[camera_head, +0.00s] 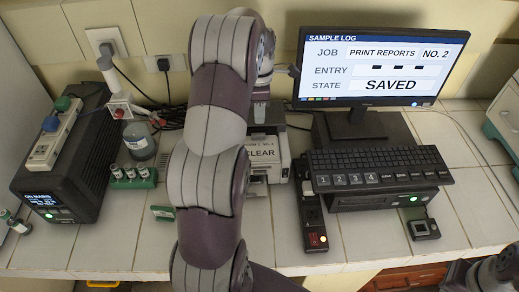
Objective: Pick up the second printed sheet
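A pale printer-like box (284,160) stands at the back middle of the bench. Its front panel reads "CLEAR", with a partly covered line above. My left arm crosses in front of it and hides its left side. My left gripper (260,108) points down at the box's back part. Its fingertips are small and partly hidden, so I cannot tell whether it is open or holds anything. I cannot make out a separate printed sheet. The monitor (384,68) reads "PRINT REPORTS NO. 2" and "SAVED".
A keyboard (379,166) sits on a dark unit right of the printer, beside a black switch box (314,222). Front tiles at left are mostly clear.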

